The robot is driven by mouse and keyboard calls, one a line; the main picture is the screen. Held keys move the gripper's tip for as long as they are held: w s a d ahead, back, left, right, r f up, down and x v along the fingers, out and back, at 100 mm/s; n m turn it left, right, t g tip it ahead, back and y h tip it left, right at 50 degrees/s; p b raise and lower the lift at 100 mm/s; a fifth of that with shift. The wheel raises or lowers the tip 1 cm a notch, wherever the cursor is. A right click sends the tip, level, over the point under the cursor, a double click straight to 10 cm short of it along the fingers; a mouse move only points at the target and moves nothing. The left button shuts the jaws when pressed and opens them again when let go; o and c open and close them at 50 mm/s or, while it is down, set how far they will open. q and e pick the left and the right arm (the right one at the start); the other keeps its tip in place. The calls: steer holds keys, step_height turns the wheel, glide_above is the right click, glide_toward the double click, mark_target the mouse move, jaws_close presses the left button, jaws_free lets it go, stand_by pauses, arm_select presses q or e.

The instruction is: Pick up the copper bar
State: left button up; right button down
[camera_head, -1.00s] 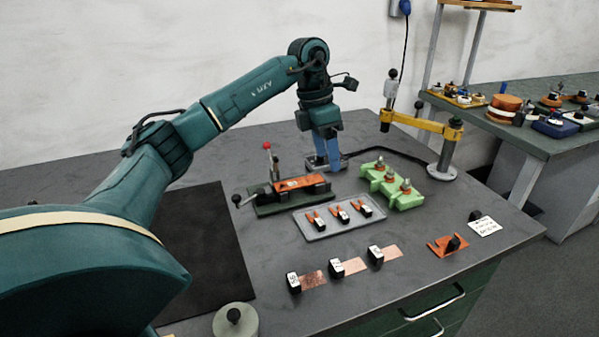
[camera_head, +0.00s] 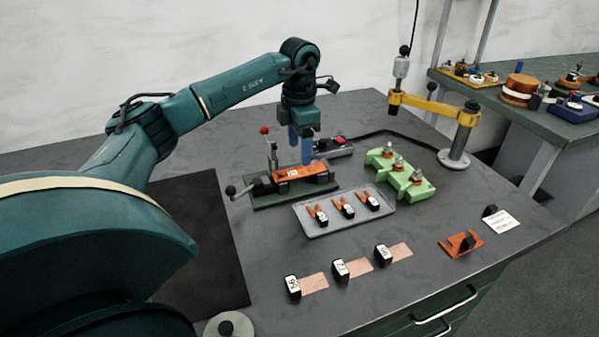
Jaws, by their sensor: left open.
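The copper bar (camera_head: 301,173) is an orange bar with a white label, lying across a dark green clamp fixture (camera_head: 262,199) with a red-knobbed lever. My left gripper (camera_head: 301,157) points down with its two blue fingers apart. It is right above or just behind the bar, with the fingertips close to the bar's top edge. I cannot tell whether they touch it. Nothing shows between the fingers. My right gripper is not in view.
A grey tray (camera_head: 326,230) with several small orange-legged pieces lies in front of the fixture. A green block (camera_head: 414,189) and a yellow-armed post (camera_head: 462,140) stand to the right. Copper foils with black blocks (camera_head: 315,283) lie near the front. A black mat (camera_head: 203,235) lies left.

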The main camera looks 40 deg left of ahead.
mark_target(300, 171)
arm_select(q)
step_height(300, 171, down, 5)
steer(key=shift+w+a+f, duration=0.1)
steer(key=shift+f, duration=0.05)
steer(key=c, duration=1.2)
